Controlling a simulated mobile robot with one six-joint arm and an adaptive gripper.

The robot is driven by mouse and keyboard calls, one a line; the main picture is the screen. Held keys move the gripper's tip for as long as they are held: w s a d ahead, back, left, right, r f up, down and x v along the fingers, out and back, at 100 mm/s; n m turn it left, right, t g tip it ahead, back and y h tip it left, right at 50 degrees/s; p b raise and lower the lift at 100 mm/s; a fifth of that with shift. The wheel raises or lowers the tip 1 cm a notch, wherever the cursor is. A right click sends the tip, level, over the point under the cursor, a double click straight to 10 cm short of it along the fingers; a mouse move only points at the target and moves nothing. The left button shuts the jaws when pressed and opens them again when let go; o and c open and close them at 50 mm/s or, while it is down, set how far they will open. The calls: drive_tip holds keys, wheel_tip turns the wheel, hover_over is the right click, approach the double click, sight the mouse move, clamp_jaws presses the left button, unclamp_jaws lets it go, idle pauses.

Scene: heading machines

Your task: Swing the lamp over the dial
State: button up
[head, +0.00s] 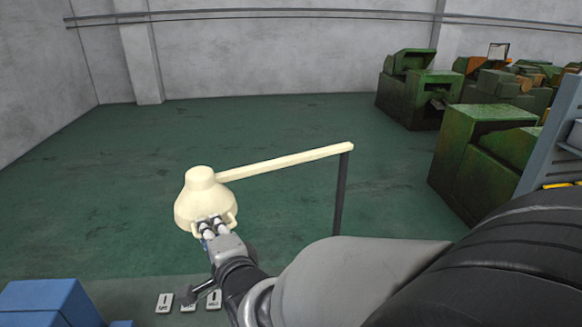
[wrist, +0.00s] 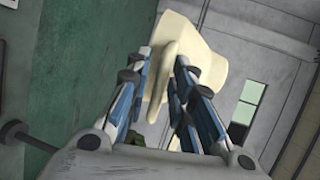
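The cream lamp (head: 200,182) has a bell-shaped shade and hangs at the left end of a long cream arm (head: 285,163). That arm joins a dark upright post (head: 341,195) at its right end. My gripper (head: 210,226) is at the lamp's near lower rim, where a small cream handle sticks out. In the wrist view the cream handle (wrist: 166,72) lies between the fingertips of my gripper (wrist: 162,75), which look closed against both its sides. The shade (wrist: 208,60) shows just beyond. I cannot make out the dial in either view.
Small white label plates (head: 164,303) lie at the bottom, beside my gripper's wrist. A blue block (head: 45,303) stands at the bottom left. Green machines (head: 485,155) stand at the right. The green floor (head: 110,190) behind the lamp is clear.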

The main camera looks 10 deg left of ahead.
clamp_jaws()
idle(0.6)
